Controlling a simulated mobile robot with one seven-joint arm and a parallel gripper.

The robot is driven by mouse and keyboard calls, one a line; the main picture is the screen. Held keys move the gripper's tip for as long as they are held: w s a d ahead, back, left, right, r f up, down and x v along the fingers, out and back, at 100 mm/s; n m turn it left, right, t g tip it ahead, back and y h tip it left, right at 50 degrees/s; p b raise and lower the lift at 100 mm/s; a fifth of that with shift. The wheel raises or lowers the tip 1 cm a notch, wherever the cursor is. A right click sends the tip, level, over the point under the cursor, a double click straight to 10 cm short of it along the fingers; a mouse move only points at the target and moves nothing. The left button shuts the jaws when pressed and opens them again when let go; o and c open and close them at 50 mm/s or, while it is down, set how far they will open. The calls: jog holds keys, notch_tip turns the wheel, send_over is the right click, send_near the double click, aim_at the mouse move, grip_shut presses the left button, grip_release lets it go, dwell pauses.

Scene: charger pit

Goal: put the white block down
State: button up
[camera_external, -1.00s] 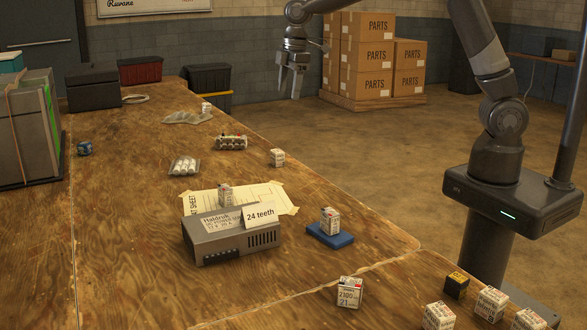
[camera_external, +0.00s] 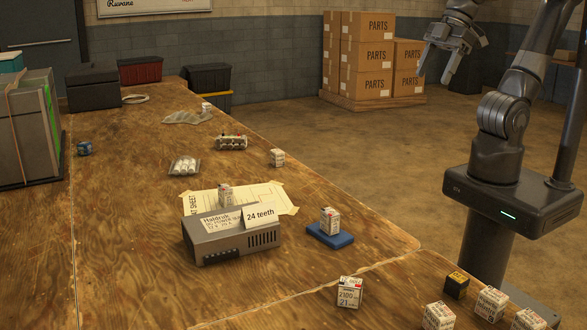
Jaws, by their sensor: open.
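Several small white blocks with printed labels stand on the wooden workbench (camera_external: 130,265); I cannot tell which one the task means. One white block (camera_external: 330,220) stands on a small blue pad (camera_external: 331,237). Another white block (camera_external: 225,195) is on the paper sheet behind the grey power supply (camera_external: 232,238). A white block (camera_external: 349,292) stands near the front, and another white block (camera_external: 277,157) stands farther back by the right edge. My gripper (camera_external: 434,75) is open and empty, high over the floor to the right of the bench, far from all the blocks.
More white blocks (camera_external: 438,316) and a dark block (camera_external: 456,284) stand at the bench's front right. A "24 teeth" card (camera_external: 260,215) leans on the power supply. A blister pack (camera_external: 184,166) lies mid-bench. Cartons (camera_external: 367,54) stand behind. The left front of the bench is clear.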

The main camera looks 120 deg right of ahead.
jog(key=s, duration=0.1)
jog(key=s+a+f, duration=0.1)
jog(key=s+a, duration=0.1)
jog(key=shift+s+f, duration=0.2)
jog(key=shift+f, duration=0.1)
dwell(1.1)
